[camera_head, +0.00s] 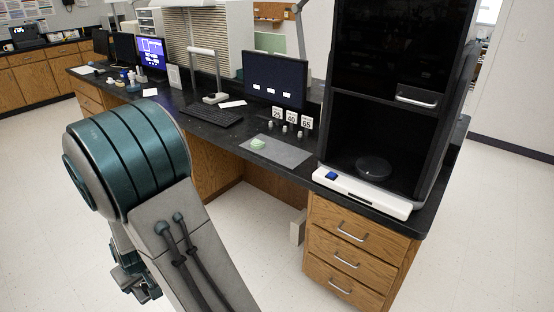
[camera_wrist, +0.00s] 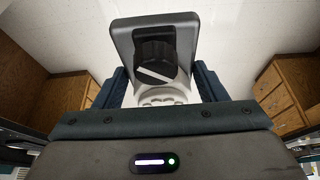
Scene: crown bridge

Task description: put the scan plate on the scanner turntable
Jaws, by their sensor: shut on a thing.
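My gripper (camera_wrist: 162,84) is shut on the scan plate (camera_wrist: 122,44), with a dark blue finger on each side in the wrist view. The plate looks like a grey, round-cornered slab. A black rounded part with a white strip (camera_wrist: 155,58) and a white bumpy piece, like a dental model (camera_wrist: 162,97), show on it. In the head view my gripper (camera_head: 137,283) hangs low at the left over the floor, partly hidden by my arm; the plate cannot be made out there. The scanner turntable (camera_head: 374,167) is a dark disc inside the open black scanner (camera_head: 345,125) at right, with nothing visible on it.
The scanner has a white front base (camera_head: 365,193) with a blue button and a raised door with a handle (camera_head: 416,97). Left of it, a grey mat (camera_head: 285,153) holds a small green item (camera_head: 257,143). A monitor (camera_head: 273,80) and keyboard (camera_head: 209,115) stand further left. Drawers (camera_head: 345,250) are below.

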